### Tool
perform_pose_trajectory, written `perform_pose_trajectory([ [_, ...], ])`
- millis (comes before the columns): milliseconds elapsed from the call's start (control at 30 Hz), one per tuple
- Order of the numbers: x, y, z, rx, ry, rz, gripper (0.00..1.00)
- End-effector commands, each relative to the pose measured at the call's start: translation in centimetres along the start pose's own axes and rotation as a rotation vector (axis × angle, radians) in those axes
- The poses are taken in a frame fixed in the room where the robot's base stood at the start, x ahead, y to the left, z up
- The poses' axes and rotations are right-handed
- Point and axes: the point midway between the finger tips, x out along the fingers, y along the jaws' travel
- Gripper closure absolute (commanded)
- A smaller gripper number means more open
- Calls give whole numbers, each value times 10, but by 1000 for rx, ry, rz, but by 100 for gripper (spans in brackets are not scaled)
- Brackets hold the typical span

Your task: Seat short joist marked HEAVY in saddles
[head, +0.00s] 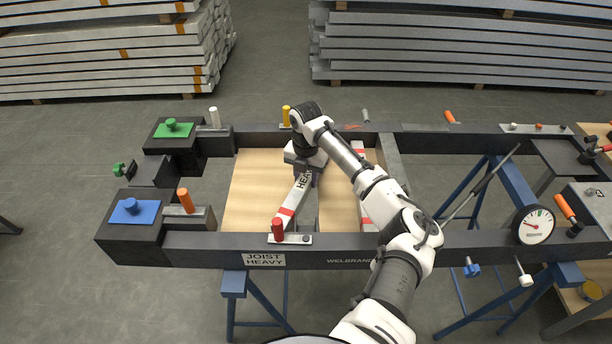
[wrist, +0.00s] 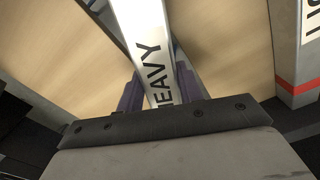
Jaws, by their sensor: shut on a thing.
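The short white joist marked HEAVY (head: 301,187), with a red band near its near end, lies front to back across the frame opening. In the wrist view, the joist (wrist: 147,38) runs between my fingers with part of its lettering showing. My gripper (head: 306,172) is shut on it near the lettering. The near end is beside the red-handled plate (head: 293,239) on the front rail, above the JOIST HEAVY label (head: 264,260). My arm hides the far end by the rear rail. The saddles are not clear, and I cannot tell whether the ends rest in them.
A second red-banded joist (head: 365,210) stands to the right, partly behind my arm. A wooden board (head: 247,190) lies under the opening. The dark front rail (head: 215,246) carries handles and a dial (head: 536,225). Black blocks with blue and green pads (head: 134,212) stand at left.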

Motion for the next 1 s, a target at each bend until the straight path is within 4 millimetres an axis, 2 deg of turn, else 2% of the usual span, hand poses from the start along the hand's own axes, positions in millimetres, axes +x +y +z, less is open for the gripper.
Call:
perform_pose_trajectory([
  [267,4,0,0,0,-2,1,100],
  [300,5,0,0,0,0,0,59],
  [433,5,0,0,0,0,0,42],
  [767,1,0,0,0,-1,-1,42],
  [933,-17,1,1,-1,-4,2,42],
  [1000,-32,1,1,-1,-4,3,42],
])
